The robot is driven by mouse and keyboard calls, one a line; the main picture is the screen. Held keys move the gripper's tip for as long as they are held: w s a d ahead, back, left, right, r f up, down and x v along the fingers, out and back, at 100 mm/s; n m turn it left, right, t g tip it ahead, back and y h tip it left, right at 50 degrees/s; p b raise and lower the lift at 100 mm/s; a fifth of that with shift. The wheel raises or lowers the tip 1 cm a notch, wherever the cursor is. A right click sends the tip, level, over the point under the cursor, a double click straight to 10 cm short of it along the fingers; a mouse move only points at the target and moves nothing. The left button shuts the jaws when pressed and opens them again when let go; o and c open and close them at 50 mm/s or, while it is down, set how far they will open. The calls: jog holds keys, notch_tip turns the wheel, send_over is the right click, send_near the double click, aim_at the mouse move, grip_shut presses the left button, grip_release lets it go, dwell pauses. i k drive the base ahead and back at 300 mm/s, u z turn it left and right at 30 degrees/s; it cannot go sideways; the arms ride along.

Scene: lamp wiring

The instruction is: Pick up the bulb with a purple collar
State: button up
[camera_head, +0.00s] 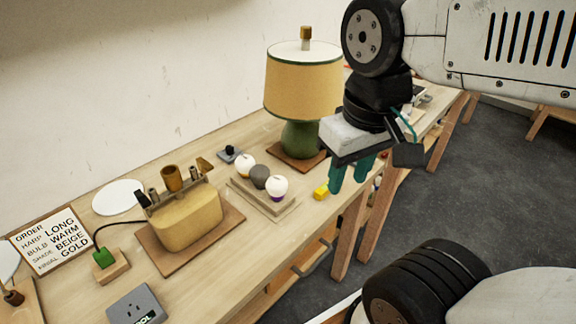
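The bulb with a purple collar (277,187) is a white globe at the near right end of a low wooden tray (271,212) on the bench. Its purple collar shows just under the globe. Beside it stand a dark grey bulb (260,175) and a white bulb with a yellowish collar (245,163). My gripper (350,178) has two teal fingers pointing down. They are apart with nothing seen between them. It hangs to the right of the bulbs, over the bench's front edge, clear of the purple-collared bulb.
A lamp with a yellow shade (303,84) stands behind the tray. A beige lamp base (189,218), a grey box (137,305) and an order sign (50,242) are to the left.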

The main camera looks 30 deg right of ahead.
aim_at(276, 185)
jog(key=u, duration=2.05)
jog(key=k, duration=1.1)
jog(key=z, duration=1.45)
jog(key=i, duration=1)
